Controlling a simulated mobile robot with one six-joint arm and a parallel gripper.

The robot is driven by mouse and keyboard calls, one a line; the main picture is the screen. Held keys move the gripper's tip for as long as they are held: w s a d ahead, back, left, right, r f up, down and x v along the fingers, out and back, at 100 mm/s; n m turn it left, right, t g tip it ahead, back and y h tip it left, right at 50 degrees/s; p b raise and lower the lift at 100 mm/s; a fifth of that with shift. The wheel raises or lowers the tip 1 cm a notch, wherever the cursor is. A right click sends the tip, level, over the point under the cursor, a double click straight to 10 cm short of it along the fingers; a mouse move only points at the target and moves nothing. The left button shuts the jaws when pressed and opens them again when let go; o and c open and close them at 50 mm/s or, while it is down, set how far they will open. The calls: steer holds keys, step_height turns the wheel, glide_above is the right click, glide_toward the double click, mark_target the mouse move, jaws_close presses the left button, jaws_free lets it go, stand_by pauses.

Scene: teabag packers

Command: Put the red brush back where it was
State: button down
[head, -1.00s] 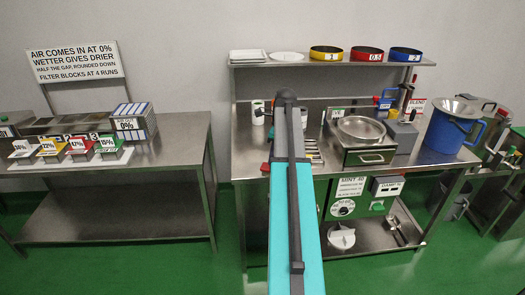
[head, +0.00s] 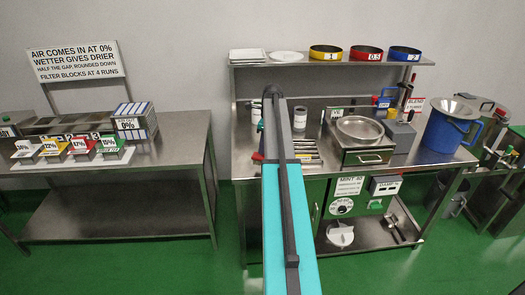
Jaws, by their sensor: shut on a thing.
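A small red patch (head: 257,157) shows at the left edge of my arm, over the front part of the right-hand steel bench (head: 240,173). It may be part of the red brush, but too little of it shows to be sure. My gripper is hidden behind my own arm, which crosses the middle of the head view, so its jaws and what they touch cannot be seen.
Several thin tools (head: 308,157) lie on the bench right of my arm. A white can (head: 300,118) stands behind them. A round pan (head: 359,129) and blue bucket (head: 447,132) stand farther right. A shelf (head: 270,64) hangs above. The left bench (head: 185,150) holds coloured labelled bins.

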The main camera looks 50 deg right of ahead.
steer(key=shift+w, duration=0.1)
steer(key=shift+w+d, duration=0.15)
steer(key=shift+w, duration=0.1)
steer(key=shift+w+f+p, duration=0.25)
steer(key=shift+f+p, duration=0.75)
steer(key=shift+f, duration=0.25)
steer(key=shift+d+f, duration=0.1)
steer(key=shift+f, duration=0.45)
steer(key=shift+f, duration=0.1)
steer(key=c, duration=1.6)
jaws_free()
steer(key=shift+c, duration=0.2)
steer(key=shift+s+d+r+b, duration=0.2)
steer(key=shift+r+b, duration=0.3)
steer(key=shift+r, duration=1.5)
steer(key=shift+s+d+r+b, duration=0.1)
steer(key=shift+s+r+b, duration=0.35)
steer(key=shift+r, duration=1.6)
steer(key=shift+s+d+r+b, duration=0.15)
steer(key=shift+r+b, duration=0.4)
steer(key=shift+r, duration=1.45)
